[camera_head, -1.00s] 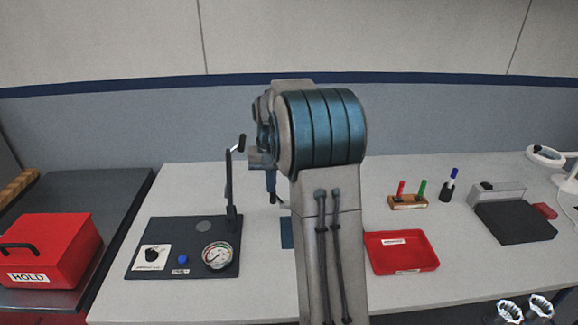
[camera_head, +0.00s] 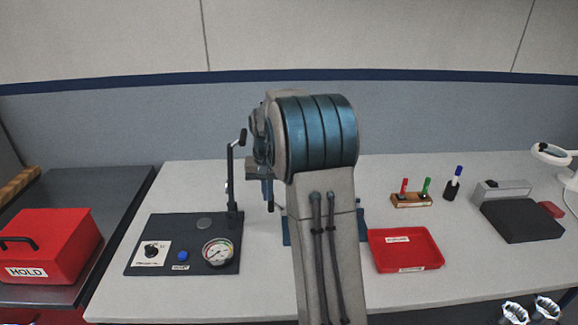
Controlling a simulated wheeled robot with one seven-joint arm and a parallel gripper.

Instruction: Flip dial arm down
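The dial arm (camera_head: 230,182) is a dark lever that stands upright at the back right of a black panel (camera_head: 140,262). A short black handle (camera_head: 242,137) sticks out at its top. The panel also bears a round dial gauge (camera_head: 218,252), a blue button (camera_head: 183,256) and a black knob (camera_head: 151,250). My gripper (camera_head: 269,204) is partly hidden behind my own arm. Its tip hangs just right of the dial arm, apart from it in the picture. I cannot see whether it is open or holds anything.
A red tray (camera_head: 406,266) lies right of my arm. Behind it stand a wooden pen holder (camera_head: 411,200) and a blue marker in a black cup (camera_head: 451,191). A red box marked HOLD (camera_head: 45,250) sits far left. The table back left is clear.

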